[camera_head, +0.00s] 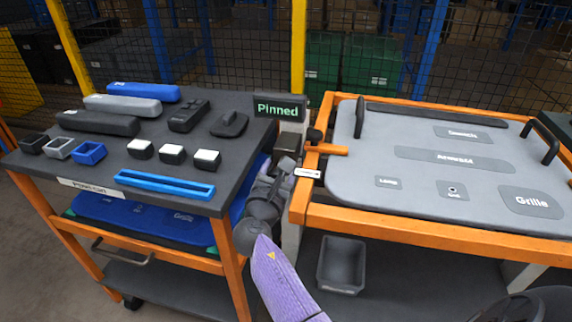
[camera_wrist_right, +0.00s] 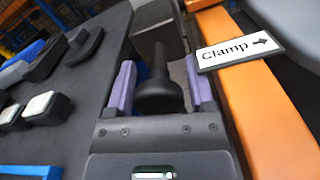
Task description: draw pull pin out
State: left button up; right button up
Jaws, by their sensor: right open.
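A black pull pin knob (camera_wrist_right: 158,96) with a dark stem shows in the right wrist view, just left of the "Clamp" label. My right gripper (camera_wrist_right: 159,80) is open, with one purple finger on each side of the knob. A gap shows on the left side; contact on the right cannot be told. In the head view my right gripper (camera_head: 276,178) is between the dark cart and the orange-framed fixture, below a sign reading "Pinned" (camera_head: 278,110). The gripper hides most of the pin there. My left gripper is not in view.
The left cart top (camera_head: 225,98) holds several blocks and bars. The orange frame (camera_head: 420,230) carries a grey panel (camera_head: 400,165) with handles. A "Clamp" label (camera_head: 307,173) and a black knob (camera_head: 315,136) are close right of the gripper. A grey bin (camera_head: 341,265) is below.

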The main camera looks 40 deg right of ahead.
jog(key=shift+a, duration=0.1)
jog(key=shift+c, duration=1.3)
grip_shut()
